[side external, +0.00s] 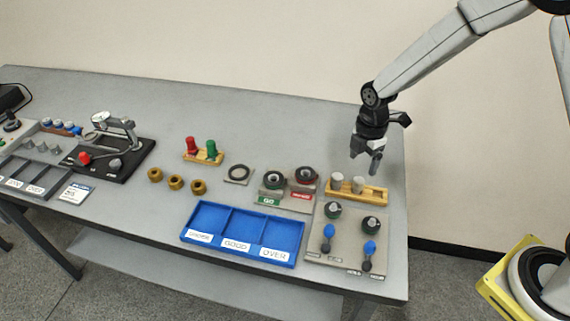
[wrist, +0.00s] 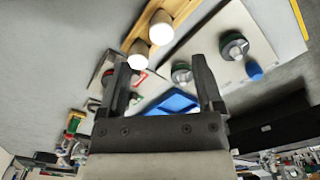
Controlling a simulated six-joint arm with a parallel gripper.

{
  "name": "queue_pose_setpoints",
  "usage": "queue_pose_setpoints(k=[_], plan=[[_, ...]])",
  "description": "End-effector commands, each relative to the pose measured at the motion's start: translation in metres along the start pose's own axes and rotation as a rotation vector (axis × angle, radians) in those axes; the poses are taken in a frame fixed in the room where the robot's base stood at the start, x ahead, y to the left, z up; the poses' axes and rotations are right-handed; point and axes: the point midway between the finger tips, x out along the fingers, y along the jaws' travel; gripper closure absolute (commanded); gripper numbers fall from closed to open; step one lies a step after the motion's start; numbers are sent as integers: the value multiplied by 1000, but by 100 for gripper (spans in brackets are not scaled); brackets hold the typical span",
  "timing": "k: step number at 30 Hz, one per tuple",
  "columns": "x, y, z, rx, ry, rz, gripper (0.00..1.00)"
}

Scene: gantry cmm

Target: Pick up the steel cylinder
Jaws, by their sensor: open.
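Two pale grey cylinders stand upright in a wooden rack (side external: 372,195) near the right end of the bench. The left cylinder (side external: 337,181) and the right cylinder (side external: 358,184) look alike, and I cannot tell which is the steel one. My gripper (side external: 366,164) is open and empty, pointing down above and behind the rack, apart from both cylinders. In the wrist view, my open fingers (wrist: 161,70) have nothing between them at their tips. The wrist view shows the two cylinders with bright tops, one (wrist: 160,28) higher and one (wrist: 137,56) nearer the fingers.
A grey board (side external: 345,243) with dark gauges and blue-handled tools lies in front of the rack. GO and red-labelled ring gauges (side external: 274,180) stand to its left. A blue three-part tray (side external: 240,232) lies further left. Bench behind the rack is clear.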

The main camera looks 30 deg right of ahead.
Motion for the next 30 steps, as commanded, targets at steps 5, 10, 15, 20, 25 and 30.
queue_pose_setpoints(k=[5,10,15,20,25,30], plan=[[3,0,0,-1,0,-1,15],[14,0,0,1,0,-2,15],[25,0,0,1,0,0,15],[26,0,0,2,0,0,15],[31,-1,0,2,0,-2,15],[45,-2,0,2,0,-3,15]])
